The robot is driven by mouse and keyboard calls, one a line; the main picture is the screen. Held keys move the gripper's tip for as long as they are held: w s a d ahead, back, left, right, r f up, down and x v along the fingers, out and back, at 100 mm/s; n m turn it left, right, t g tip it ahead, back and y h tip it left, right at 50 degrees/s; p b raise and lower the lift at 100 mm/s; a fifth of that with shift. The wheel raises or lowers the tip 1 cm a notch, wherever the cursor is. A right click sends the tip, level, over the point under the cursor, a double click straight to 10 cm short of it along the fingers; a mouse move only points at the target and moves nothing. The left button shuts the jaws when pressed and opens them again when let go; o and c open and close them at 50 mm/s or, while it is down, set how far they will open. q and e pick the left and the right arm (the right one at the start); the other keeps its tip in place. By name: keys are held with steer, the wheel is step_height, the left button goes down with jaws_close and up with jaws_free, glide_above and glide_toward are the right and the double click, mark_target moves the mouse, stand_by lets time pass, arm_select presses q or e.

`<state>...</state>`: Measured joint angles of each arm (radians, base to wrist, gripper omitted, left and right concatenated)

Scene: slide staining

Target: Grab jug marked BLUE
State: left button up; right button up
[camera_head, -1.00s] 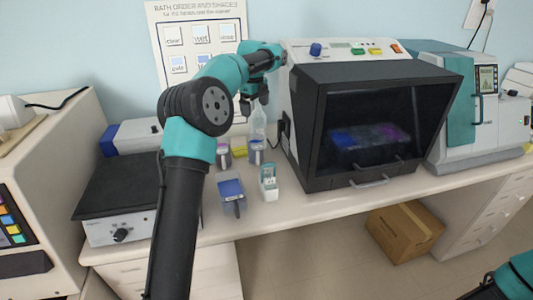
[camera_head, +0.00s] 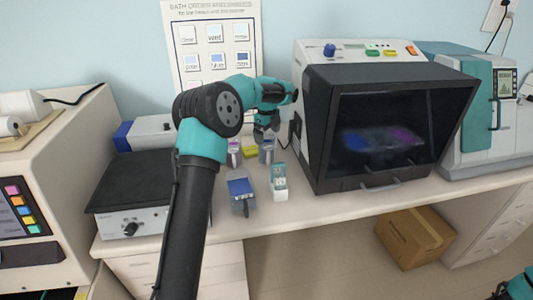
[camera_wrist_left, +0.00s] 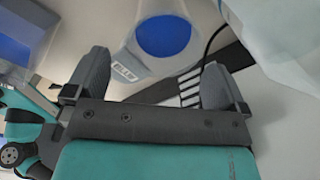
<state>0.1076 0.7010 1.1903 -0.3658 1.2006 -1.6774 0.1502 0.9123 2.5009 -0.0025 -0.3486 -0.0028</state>
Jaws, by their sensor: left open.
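A small clear jug with dark blue contents (camera_head: 267,154) stands on the bench, left of the black-fronted cabinet. In the left wrist view the two fingers (camera_wrist_left: 152,82) are spread, with the jug ahead of the gap and nothing held. My right gripper is out of view.
A blue-topped container (camera_head: 241,186) and a teal and white rack (camera_head: 279,183) stand in front of the jugs. A yellow item (camera_head: 250,151) lies between the jugs. The black cabinet (camera_head: 385,130) is close on the right, a black-topped hotplate (camera_head: 140,185) on the left.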

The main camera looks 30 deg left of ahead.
mark_target(268, 144)
arm_select(q)
steer(key=shift+f, duration=0.3)
steer(key=shift+w+f, duration=0.15)
steer(key=shift+f, duration=1.1)
steer(key=shift+w+f, duration=0.1)
steer(key=shift+f, duration=1.15)
steer(key=shift+c, duration=0.4)
steer(key=c, duration=1)
steer(key=shift+r, duration=0.15)
step_height(268, 144, up, 10)
steer(key=shift+f, duration=0.1)
